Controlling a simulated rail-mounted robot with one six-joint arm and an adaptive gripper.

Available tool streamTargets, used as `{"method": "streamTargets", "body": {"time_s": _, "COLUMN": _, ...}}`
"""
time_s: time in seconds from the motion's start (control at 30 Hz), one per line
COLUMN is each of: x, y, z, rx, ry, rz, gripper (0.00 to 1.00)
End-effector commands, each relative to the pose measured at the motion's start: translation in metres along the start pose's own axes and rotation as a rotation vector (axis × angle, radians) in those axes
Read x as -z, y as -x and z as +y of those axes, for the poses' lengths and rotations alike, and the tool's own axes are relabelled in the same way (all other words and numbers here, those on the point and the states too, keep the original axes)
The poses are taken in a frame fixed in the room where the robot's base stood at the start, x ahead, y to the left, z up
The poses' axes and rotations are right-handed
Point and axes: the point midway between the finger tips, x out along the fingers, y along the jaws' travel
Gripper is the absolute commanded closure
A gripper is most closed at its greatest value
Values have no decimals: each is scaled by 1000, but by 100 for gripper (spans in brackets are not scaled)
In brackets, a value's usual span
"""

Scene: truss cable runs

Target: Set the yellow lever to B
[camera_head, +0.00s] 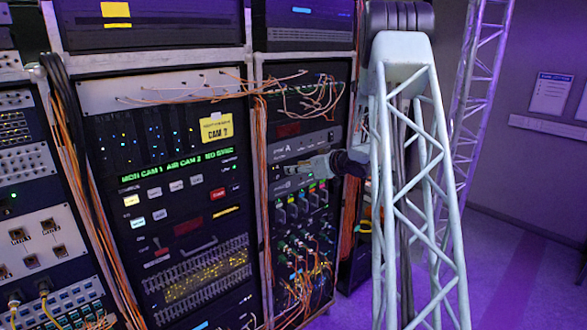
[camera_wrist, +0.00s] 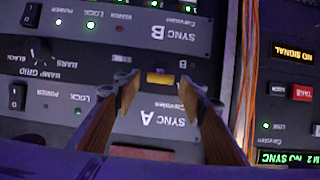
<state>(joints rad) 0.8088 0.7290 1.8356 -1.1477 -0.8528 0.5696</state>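The yellow lever (camera_wrist: 160,78) shows in the wrist view as a small yellow block at the seam between the SYNC A panel (camera_wrist: 150,118) and the SYNC B panel (camera_wrist: 140,32). That view is upside down. My gripper (camera_wrist: 157,86) is open, with one finger on each side of the lever and a gap visible to both. In the head view, my gripper (camera_head: 308,167) is at the front of the right rack, just below the panel marked A (camera_head: 300,148). The lever cannot be made out there. I cannot tell which setting it is at.
Rocker switches (camera_wrist: 31,15) and green lamps sit on the panels in the wrist view. Orange cables (camera_wrist: 246,80) run between the racks. A bundle of orange cables (camera_head: 300,95) hangs above the A panel in the head view. Plugged cables (camera_head: 300,240) crowd the rack below.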

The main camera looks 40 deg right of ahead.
Motion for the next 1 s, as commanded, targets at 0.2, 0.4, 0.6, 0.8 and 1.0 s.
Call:
{"method": "streamTargets", "body": {"time_s": 0.2, "x": 0, "y": -16, "z": 0, "rx": 0, "ry": 1, "rz": -1, "gripper": 62}}
{"method": "streamTargets", "body": {"time_s": 0.4, "x": 0, "y": -22, "z": 0, "rx": 0, "ry": 1, "rz": 0, "gripper": 62}}
{"method": "streamTargets", "body": {"time_s": 0.6, "x": 0, "y": -22, "z": 0, "rx": 0, "ry": 1, "rz": 0, "gripper": 62}}
{"method": "streamTargets", "body": {"time_s": 0.8, "x": 0, "y": -22, "z": 0, "rx": 0, "ry": 1, "rz": 0, "gripper": 73}}
{"method": "streamTargets", "body": {"time_s": 1.0, "x": 0, "y": -22, "z": 0, "rx": 0, "ry": 1, "rz": 0, "gripper": 87}}
